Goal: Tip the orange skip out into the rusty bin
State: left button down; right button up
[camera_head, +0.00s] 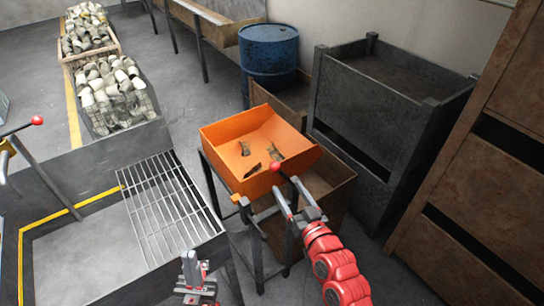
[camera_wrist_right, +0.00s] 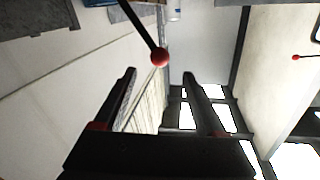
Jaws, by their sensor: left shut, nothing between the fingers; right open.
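The orange skip (camera_head: 229,133) sits on a dark stand, open side up, with a few dark brown pieces (camera_head: 276,152) inside. A lever with a red ball knob (camera_head: 275,166) shows at its near right side. My right gripper (camera_head: 284,184) is open near this knob. In the right wrist view the red knob (camera_wrist_right: 160,57) appears just beyond and between the open fingertips (camera_wrist_right: 159,73), not gripped. The rusty bin (camera_head: 335,187) stands right of and below the skip, partly hidden by it and my right arm. My left gripper (camera_head: 193,268) is shut and empty, beside the grate.
A metal grate (camera_head: 165,205) lies left of the skip. A large dark box (camera_head: 355,115) and a blue barrel (camera_head: 269,52) stand behind. Another red-knobbed lever (camera_head: 37,121) is at far left. Wire crates of pale pieces (camera_head: 112,92) stand at upper left.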

aim_at(276, 169)
jog(key=p+x, duration=0.3)
jog(key=x, duration=0.8)
jog(key=shift+w+a+p, duration=0.2)
jog(key=shift+p, duration=0.2)
jog(key=shift+w+a, duration=0.2)
jog(key=shift+w, duration=0.5)
grip_shut()
